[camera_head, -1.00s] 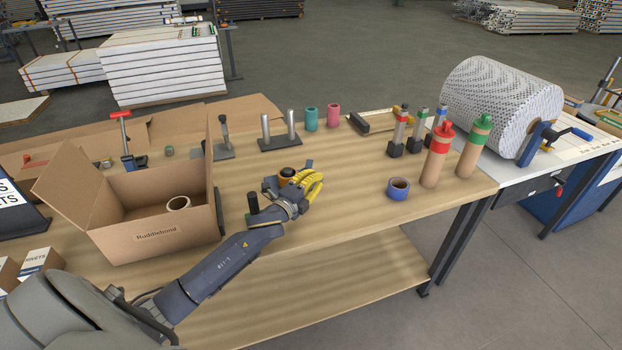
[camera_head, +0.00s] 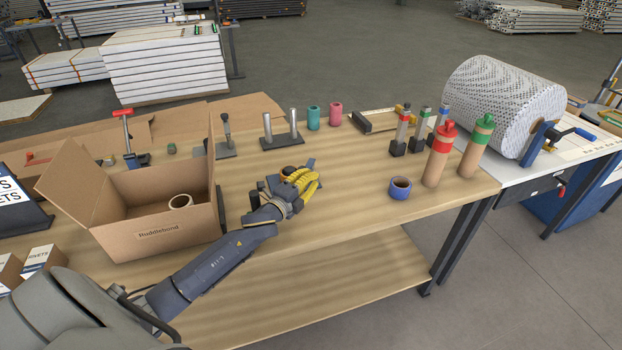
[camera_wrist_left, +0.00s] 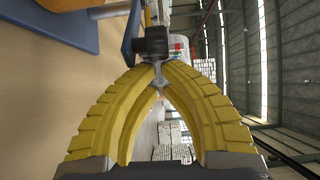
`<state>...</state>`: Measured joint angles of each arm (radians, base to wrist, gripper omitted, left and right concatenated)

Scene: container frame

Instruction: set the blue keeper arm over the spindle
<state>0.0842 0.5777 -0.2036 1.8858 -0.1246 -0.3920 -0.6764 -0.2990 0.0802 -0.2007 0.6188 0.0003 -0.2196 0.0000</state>
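The blue keeper arm (camera_head: 310,162) shows as a small blue-grey piece just beyond my left gripper (camera_head: 314,181) in the head view. In the left wrist view the blue arm (camera_wrist_left: 131,38) stands beside a dark block (camera_wrist_left: 150,44). My left gripper's yellow fingertips (camera_wrist_left: 160,70) come together at this block, closed on a small end of the arm. I cannot make out the spindle apart from the roll and fingers. My right gripper is not in view.
An open cardboard box (camera_head: 160,235) holding a roll stands left of my left arm. A blue tape roll (camera_head: 399,188) and red- and green-topped bottles (camera_head: 438,160) stand to the right. A stand with two metal posts (camera_head: 282,142) is behind. The bench front is clear.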

